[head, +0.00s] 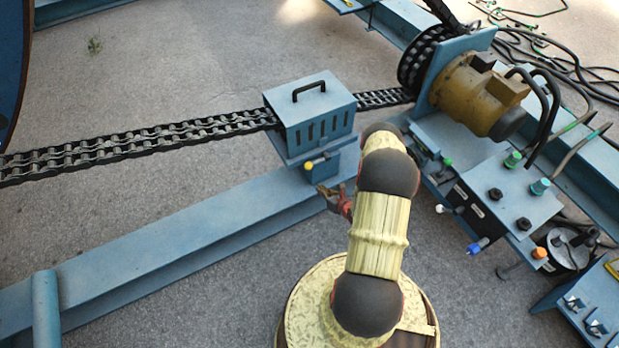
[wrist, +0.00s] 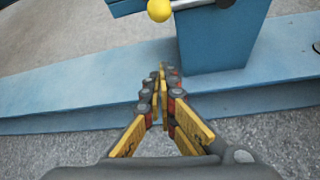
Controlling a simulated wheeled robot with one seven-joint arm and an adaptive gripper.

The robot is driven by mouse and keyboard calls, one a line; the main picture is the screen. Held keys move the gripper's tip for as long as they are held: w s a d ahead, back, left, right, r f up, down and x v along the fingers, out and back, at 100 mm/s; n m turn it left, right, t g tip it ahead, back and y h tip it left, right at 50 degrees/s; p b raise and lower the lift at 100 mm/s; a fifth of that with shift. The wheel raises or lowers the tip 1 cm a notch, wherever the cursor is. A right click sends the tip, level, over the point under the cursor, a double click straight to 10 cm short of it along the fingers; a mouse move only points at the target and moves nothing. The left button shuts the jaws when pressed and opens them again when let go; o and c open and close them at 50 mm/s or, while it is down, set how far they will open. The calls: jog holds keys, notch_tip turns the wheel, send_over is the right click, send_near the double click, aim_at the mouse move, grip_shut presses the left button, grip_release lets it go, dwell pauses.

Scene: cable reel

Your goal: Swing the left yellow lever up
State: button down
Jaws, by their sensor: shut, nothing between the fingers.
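The yellow lever shows in the head view as a round yellow knob (head: 309,166) on a short rod, on the blue post under the chain guard box. In the wrist view the yellow knob (wrist: 159,10) is at the top edge, with its metal rod running right across the post, roughly level. My gripper (head: 325,189) is just below the knob in the head view, partly hidden behind my arm. In the wrist view my gripper (wrist: 163,76) is shut and empty, its tips pointing toward the post, below the knob and apart from it.
A blue guard box (head: 312,115) with a black handle covers the chain (head: 130,142). A long blue beam (head: 190,235) runs below it. At right stand a yellow-brown motor (head: 478,95) and a valve block (head: 510,195) with coloured knobs and hoses. Bare floor lies in front of the beam.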

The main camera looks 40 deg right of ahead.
aim_at(317, 162)
jog(key=b+x, duration=0.5)
jog(key=x, duration=0.6)
jog(key=shift+s+d+r, duration=0.1)
jog(key=shift+d+r, duration=0.1)
jog(key=shift+r, duration=0.9)
jog(key=shift+s+d+r, duration=0.1)
jog(key=shift+d+r, duration=0.15)
jog(key=shift+r, duration=0.8)
jog(key=shift+r, duration=0.1)
